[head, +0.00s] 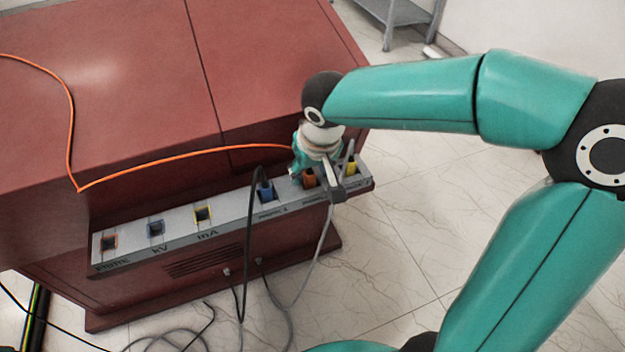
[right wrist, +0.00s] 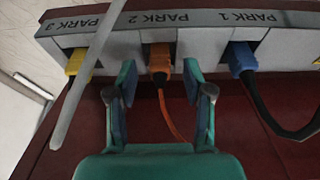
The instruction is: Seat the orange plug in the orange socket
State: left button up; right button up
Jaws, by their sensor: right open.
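The orange plug (head: 309,179) sits in the PARK 2 slot of the grey panel, with its orange cable running left over the red cabinet. It also shows in the right wrist view (right wrist: 160,60). My right gripper (head: 316,165) is above the parked orange plug. In the right wrist view its two fingers (right wrist: 160,88) are apart, with the plug beyond the gap between their tips and no visible contact. My left gripper is not in view.
The blue plug (head: 265,190) with a black cable is parked at PARK 1, and the yellow plug (head: 351,166) with a grey cable at PARK 3. The blue socket (head: 156,229) and yellow socket (head: 203,215) look empty. Loose cables hang before the red cabinet (head: 120,90).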

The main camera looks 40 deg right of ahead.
jog(key=shift+w+f, duration=0.15)
jog(key=shift+f, duration=0.25)
jog(key=shift+c, duration=0.2)
grip_shut()
jog(key=shift+r, duration=0.15)
